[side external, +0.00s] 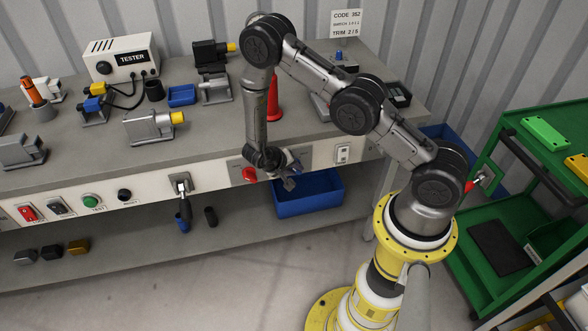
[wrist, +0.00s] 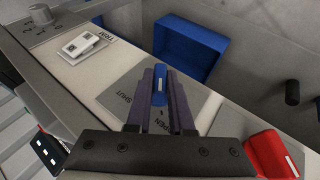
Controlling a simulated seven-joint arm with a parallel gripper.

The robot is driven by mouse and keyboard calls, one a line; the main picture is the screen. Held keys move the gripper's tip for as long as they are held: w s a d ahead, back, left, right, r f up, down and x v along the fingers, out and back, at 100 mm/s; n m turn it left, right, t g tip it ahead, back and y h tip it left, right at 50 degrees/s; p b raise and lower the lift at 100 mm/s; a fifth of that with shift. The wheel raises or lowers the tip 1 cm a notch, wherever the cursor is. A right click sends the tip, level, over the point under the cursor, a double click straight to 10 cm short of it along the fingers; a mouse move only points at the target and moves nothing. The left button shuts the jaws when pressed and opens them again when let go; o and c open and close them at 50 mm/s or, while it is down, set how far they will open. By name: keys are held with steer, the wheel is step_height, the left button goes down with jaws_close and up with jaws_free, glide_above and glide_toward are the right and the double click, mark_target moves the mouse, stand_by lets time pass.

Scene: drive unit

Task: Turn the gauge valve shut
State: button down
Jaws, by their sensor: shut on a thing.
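The gauge valve's blue handle (wrist: 160,82) sits between my gripper's fingers in the wrist view. It has a white stripe that runs up and down in the picture, roughly in line with the word OPEN on the grey plate (wrist: 115,92) below it. The word SHUT is to the left on that plate. My gripper (wrist: 160,95) is shut on the handle, and its dark fingers hide the handle's sides. In the side external view my gripper (side external: 289,181) is at the bench's front panel, right of a red handle (side external: 249,175); the blue handle is mostly hidden there.
The red handle (wrist: 271,155) is close at the right in the wrist view. A white TRIM switch (wrist: 82,45) is on the panel at the upper left. A blue bin (side external: 306,194) stands on the shelf below. A red cone-shaped thing (side external: 273,97) stands on the bench behind my arm.

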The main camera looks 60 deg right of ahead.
steer(key=shift+s+d+r+m+t+y, duration=0.1)
steer(key=shift+m+t+y, duration=0.05)
steer(key=shift+t+y, duration=0.4)
steer(key=shift+w+d+r+m+t+y, duration=0.1)
steer(key=shift+m+t+y, duration=0.1)
steer(key=shift+t+y, duration=0.35)
steer(key=shift+s+d+m+t+y, duration=0.15)
steer(key=shift+t+y, duration=0.25)
steer(key=shift+y, duration=0.2)
steer(key=shift+s+m+t+y, duration=0.1)
steer(key=shift+m+t+y, duration=0.3)
steer(key=shift+t+y, duration=0.75)
steer(key=shift+s+d+f+m+t+y, duration=0.15)
steer(key=shift+m+t+y, duration=0.1)
steer(key=shift+t+y, duration=0.6)
steer(key=shift+d+r+m+t+y, duration=0.15)
steer(key=shift+m+t+y, duration=0.1)
steer(key=shift+t+y, duration=0.55)
steer(key=shift+d+f+t+y, duration=0.15)
steer(key=shift+t+y, duration=0.45)
steer(key=shift+t, duration=0.4)
steer(key=shift+m, duration=0.3)
steer(key=c, duration=0.8)
jaws_free()
steer(key=shift+a, duration=0.2)
